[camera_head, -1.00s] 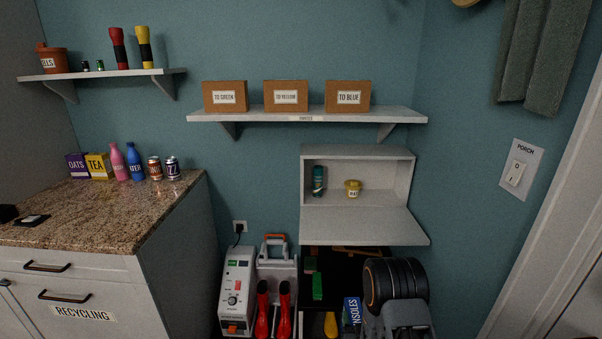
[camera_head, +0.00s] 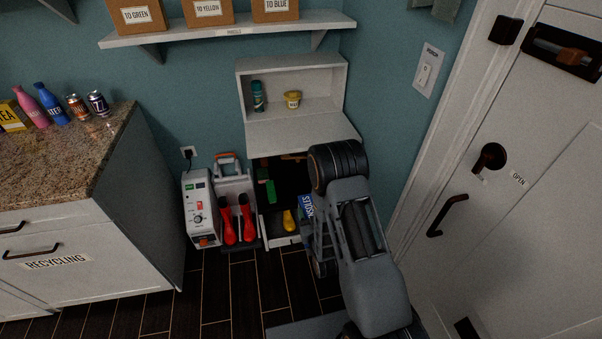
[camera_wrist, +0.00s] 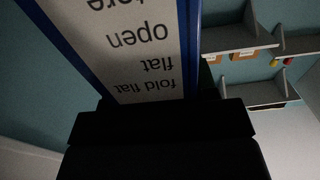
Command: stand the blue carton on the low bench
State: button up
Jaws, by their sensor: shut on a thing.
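The blue carton (camera_head: 306,207) shows in the head view as a small blue piece with white lettering, partly hidden by my arm. In the wrist view the carton (camera_wrist: 150,45) fills the top middle, with blue edges and a white panel whose print is upside down. My gripper (camera_wrist: 160,115) is shut on it; the dark jaws cover its near end. A low dark-topped unit (camera_head: 284,240) with a pale front edge, apparently the low bench, stands beneath the open wall cabinet, behind the carton. Whether the carton touches it cannot be told.
A green item (camera_head: 266,190) and a yellow item (camera_head: 289,220) are on the low unit. The cabinet's open flap (camera_head: 300,134) juts out above. A door (camera_head: 500,200) is at right.

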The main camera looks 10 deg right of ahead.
aim_at(310, 190)
jog(key=k, duration=0.35)
jog(key=u, duration=0.85)
jog(key=i, duration=1)
jog(key=z, duration=1.15)
jog(key=i, duration=0.45)
jog(key=u, duration=0.05)
